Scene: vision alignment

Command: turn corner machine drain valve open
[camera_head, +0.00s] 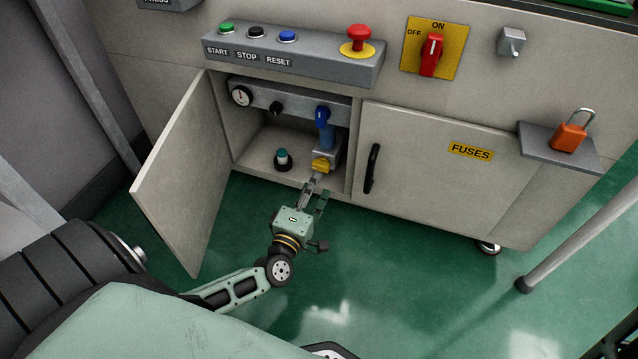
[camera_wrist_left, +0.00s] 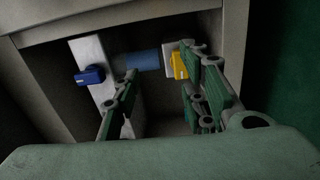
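A yellow valve handle (camera_head: 321,165) sits low at the right inside the open cabinet, below a blue cylinder (camera_head: 327,136). A blue knob (camera_head: 321,116) is above that cylinder. My left gripper (camera_head: 320,184) is at the cabinet opening, just in front of the yellow handle, with its fingers apart. In the left wrist view the yellow handle (camera_wrist_left: 180,65) appears close beside the inner side of the right-hand finger of my left gripper (camera_wrist_left: 160,66). I cannot tell whether they touch. The left-hand finger is well away from it. My right gripper does not show.
The cabinet door (camera_head: 184,172) stands open at the left. A closed fuses door (camera_head: 440,170) with a black handle is at the right. A gauge (camera_head: 241,96) and a teal-topped button (camera_head: 283,158) are inside the cabinet. A control panel (camera_head: 290,57) overhangs above.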

